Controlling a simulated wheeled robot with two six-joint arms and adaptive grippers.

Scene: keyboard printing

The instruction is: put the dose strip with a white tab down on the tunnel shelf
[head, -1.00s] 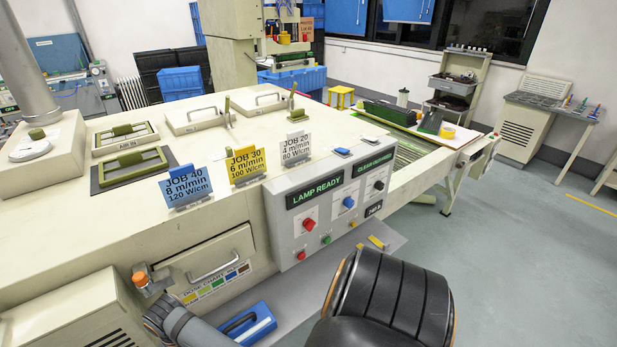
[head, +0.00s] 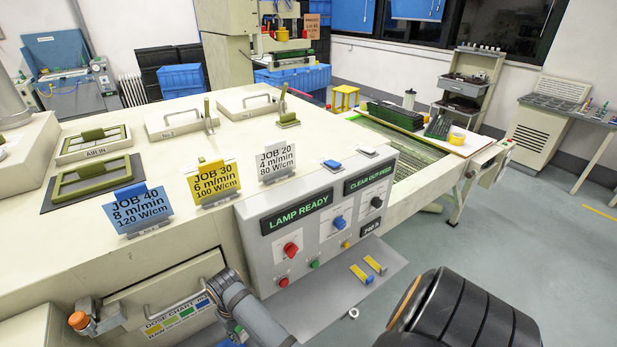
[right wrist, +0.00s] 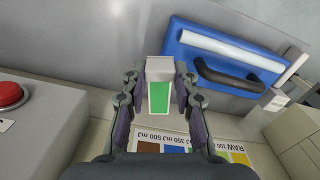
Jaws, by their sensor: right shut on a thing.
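In the right wrist view my right gripper (right wrist: 159,88) is shut on a dose strip (right wrist: 159,98). The strip has a green field and a pale white-grey tab (right wrist: 159,68) at its far end. A grey shelf (head: 325,312) runs along the machine front below the control panel, to the right of my right arm. My left gripper is not in view.
A blue case (right wrist: 225,48) with a dark handle is beyond the gripper. The control panel (head: 320,215) stands above the shelf; a dose chart (right wrist: 190,146) is near the gripper.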

